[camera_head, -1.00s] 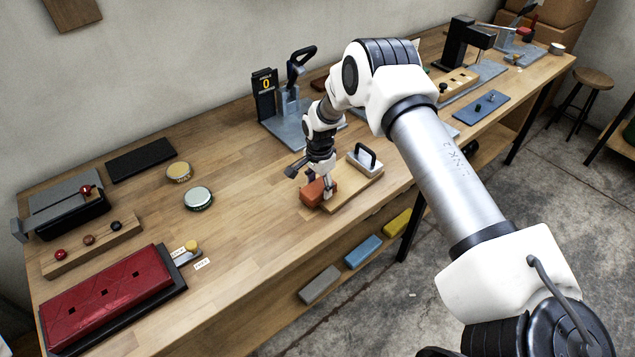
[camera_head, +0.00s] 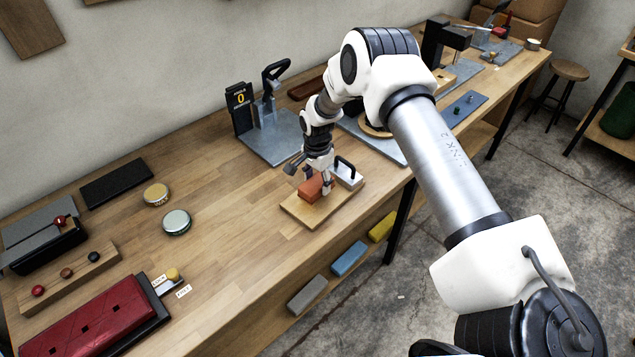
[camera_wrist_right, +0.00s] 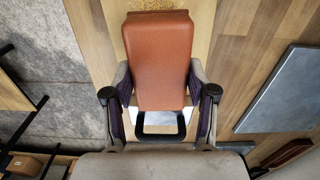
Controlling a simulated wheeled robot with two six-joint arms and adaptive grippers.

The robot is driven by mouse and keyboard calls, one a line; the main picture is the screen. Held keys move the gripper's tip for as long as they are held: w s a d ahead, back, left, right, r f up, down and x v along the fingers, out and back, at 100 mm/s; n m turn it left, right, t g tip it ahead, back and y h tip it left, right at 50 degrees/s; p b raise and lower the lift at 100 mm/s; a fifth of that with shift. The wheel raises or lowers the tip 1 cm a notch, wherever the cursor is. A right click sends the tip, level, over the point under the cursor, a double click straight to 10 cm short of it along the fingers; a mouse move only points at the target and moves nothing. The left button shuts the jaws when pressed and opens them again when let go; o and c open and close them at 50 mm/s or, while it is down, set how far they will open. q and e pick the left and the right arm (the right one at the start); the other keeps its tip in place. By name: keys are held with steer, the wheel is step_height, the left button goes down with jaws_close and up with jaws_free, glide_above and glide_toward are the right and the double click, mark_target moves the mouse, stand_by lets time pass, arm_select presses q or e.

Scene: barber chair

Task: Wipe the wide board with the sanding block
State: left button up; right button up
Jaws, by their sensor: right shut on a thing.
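The orange-brown sanding block (camera_head: 311,189) is held between the fingers of my right gripper (camera_head: 320,186). In the right wrist view the block (camera_wrist_right: 158,60) shows large between both fingertips (camera_wrist_right: 157,98). The wide board (camera_head: 318,221) is a light wooden slab on the bench, and the block is over its left-middle part. I cannot tell for sure whether the block touches the board. A speckled tan patch of the board (camera_wrist_right: 158,5) shows beyond the block in the wrist view. My left gripper is out of view.
A metal block with a black handle (camera_head: 346,173) stands at the board's far right part, close to the gripper. A grey metal stand (camera_head: 270,140) is behind. Two round tins (camera_head: 177,222) lie left, on mostly clear bench. Coloured blocks (camera_head: 349,258) sit on the shelf below.

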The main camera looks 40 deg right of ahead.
steer(key=shift+a+r+p, duration=0.15)
steer(key=shift+r+p, duration=0.15)
steer(key=shift+r, duration=0.8)
steer(key=shift+w+d+r+p, duration=0.1)
steer(key=shift+d+r+p, duration=0.2)
steer(key=shift+r+p, duration=0.7)
steer(key=shift+r, duration=0.15)
steer(key=shift+a+r, duration=0.15)
steer(key=shift+a, duration=0.05)
steer(key=shift+d, duration=0.15)
